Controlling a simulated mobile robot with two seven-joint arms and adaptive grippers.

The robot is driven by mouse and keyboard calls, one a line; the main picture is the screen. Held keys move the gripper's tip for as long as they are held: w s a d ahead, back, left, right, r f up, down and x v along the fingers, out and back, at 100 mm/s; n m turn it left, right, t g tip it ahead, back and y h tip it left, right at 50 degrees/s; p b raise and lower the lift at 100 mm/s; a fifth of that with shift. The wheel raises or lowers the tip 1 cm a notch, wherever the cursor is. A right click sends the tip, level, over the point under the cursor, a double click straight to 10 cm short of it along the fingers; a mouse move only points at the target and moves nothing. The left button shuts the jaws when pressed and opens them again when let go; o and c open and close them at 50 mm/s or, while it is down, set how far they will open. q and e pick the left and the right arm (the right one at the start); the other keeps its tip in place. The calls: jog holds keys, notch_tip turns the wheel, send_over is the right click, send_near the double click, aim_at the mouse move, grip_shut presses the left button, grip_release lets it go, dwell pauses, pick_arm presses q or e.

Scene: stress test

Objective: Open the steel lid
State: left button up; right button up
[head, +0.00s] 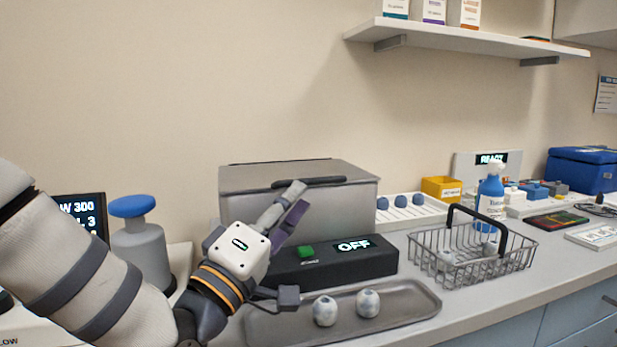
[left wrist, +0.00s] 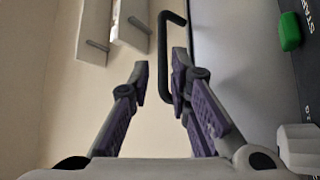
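A grey steel box (head: 240,208) stands against the back wall with its flat steel lid (head: 275,168) down on it. A dark bar handle (head: 325,182) runs along the lid's front edge; it also shows in the left wrist view (left wrist: 163,60). My left gripper (head: 293,243) is in front of the box with its fingers spread. One fingertip overlaps the handle in the head view. In the left wrist view the open fingers (left wrist: 160,72) have the handle between their tips, close to the right one; contact cannot be told. My right gripper is out of view.
A black unit (head: 345,268) reading OFF, with a green button (head: 306,251), sits before the box. A tray (head: 415,302) with two speckled balls lies in front. A wire basket (head: 520,252) stands right, a blue-topped canister (head: 145,250) left. A shelf (head: 465,36) hangs upper right.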

aim_at(309, 182)
pick_arm(q)
jog(key=x, duration=0.5)
jog(key=shift+w+d, duration=0.1)
jog(key=shift+w, duration=0.25)
grip_shut()
